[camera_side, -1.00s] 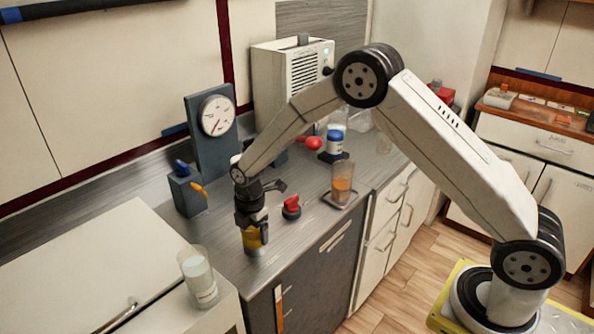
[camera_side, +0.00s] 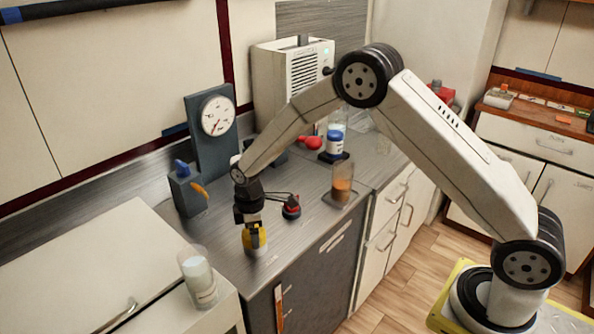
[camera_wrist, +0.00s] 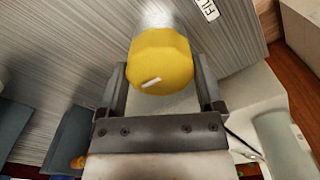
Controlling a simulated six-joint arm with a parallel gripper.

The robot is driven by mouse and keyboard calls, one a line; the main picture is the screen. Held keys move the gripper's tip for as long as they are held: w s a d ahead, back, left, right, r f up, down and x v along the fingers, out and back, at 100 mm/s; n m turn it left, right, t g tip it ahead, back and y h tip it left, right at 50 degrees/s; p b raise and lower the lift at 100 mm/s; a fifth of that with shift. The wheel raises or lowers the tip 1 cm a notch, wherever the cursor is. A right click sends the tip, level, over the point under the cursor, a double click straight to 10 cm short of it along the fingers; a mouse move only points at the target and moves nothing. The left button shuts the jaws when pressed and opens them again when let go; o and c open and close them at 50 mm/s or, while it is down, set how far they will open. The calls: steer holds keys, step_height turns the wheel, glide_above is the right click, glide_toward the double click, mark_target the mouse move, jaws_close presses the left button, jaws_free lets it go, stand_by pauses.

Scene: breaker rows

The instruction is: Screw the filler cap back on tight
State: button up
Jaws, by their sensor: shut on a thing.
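The yellow filler cap (camera_wrist: 162,62) is faceted with a white mark on its top. In the wrist view it sits between the two fingers of my gripper (camera_wrist: 160,88), which are shut on its sides. A silvery cylindrical neck (camera_wrist: 155,17) shows just beyond the cap. In the side view the yellow cap (camera_side: 255,237) is under my gripper (camera_side: 250,222), near the front edge of the grey worktop (camera_side: 290,250). Whether the cap is fully seated cannot be told.
A red-topped knob (camera_side: 291,206) stands close to the right of my gripper. A glass with orange liquid (camera_side: 342,186) stands farther right. A gauge stand (camera_side: 212,150) and a blue-handled block (camera_side: 187,190) stand behind. A white-filled glass (camera_side: 198,276) is at front left.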

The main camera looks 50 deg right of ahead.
steer(key=shift+m, duration=0.3)
steer(key=o, duration=0.9)
steer(key=shift+r, duration=0.1)
steer(key=shift+r, duration=3.85)
steer(key=s+d+r+m+t, duration=0.1)
steer(key=s+d+m, duration=0.1)
steer(key=s, duration=0.5)
steer(key=s+d+r+m, duration=0.1)
steer(key=s+d+m, duration=0.1)
steer(key=s+m, duration=0.3)
steer(key=s+d+r+m+t, duration=0.1)
steer(key=s+d+m, duration=0.1)
steer(key=s, duration=0.8)
steer(key=shift+d+m+t, duration=0.25)
steer(key=shift+m+t, duration=0.05)
steer(key=shift+m, duration=0.4)
